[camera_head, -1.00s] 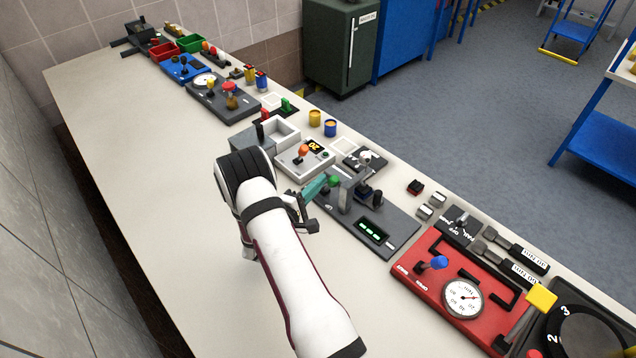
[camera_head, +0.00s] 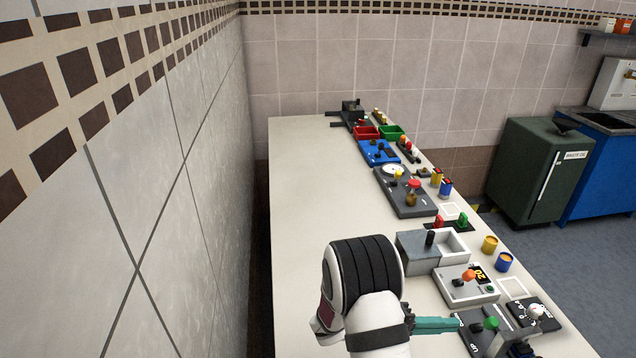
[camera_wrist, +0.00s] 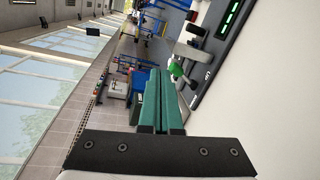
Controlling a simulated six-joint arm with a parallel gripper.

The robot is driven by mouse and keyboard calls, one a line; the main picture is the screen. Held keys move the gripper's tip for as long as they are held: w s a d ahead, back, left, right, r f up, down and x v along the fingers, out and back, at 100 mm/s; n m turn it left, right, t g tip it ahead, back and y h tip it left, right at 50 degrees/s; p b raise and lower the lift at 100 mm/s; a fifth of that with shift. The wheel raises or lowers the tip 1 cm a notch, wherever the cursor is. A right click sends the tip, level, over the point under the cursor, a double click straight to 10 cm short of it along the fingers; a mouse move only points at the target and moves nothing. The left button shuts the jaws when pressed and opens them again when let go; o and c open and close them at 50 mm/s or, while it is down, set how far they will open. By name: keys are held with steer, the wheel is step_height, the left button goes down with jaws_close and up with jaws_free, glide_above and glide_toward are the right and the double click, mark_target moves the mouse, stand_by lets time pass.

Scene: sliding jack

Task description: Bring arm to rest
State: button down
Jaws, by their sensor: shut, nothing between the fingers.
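My arm is at the bottom of the head view, its white and black links over the table's left part. My gripper (camera_head: 455,324) has teal fingers that point right, close to the grey sliding-jack panel (camera_head: 472,341) with its green knob (camera_head: 491,324). In the wrist view the teal fingers (camera_wrist: 158,80) lie together and hold nothing. The green knob also shows there (camera_wrist: 177,70), just beyond and to the right of the fingertips. The fingers look apart from the knob, though the gap is hard to judge. The lower part of the panel is cut off in the head view.
The pale table (camera_head: 300,200) is clear along its left side by the tiled wall. A grey box (camera_head: 418,252), a white panel with an orange knob (camera_head: 466,285), and yellow (camera_head: 489,244) and blue (camera_head: 504,262) cups stand near the gripper. More panels and bins line the far end.

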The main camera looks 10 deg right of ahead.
steer(key=s+a+r+m+g+y, duration=0.2)
steer(key=s+r+m+y, duration=0.1)
steer(key=s, duration=0.3)
steer(key=s+a+r+m+g+y, duration=0.2)
steer(key=s+a+r+y, duration=0.15)
steer(key=s, duration=0.25)
steer(key=s+a+r+m+t+y, duration=0.1)
steer(key=s+a+t+y, duration=0.1)
steer(key=s+a+y, duration=0.3)
steer(key=s+a+r+m+t+y, duration=0.1)
steer(key=s+a+y, duration=0.4)
steer(key=a, duration=0.8)
steer(key=shift+r+m+t+y, duration=0.2)
steer(key=shift+m+t+y, duration=0.1)
steer(key=shift+t+y, duration=0.45)
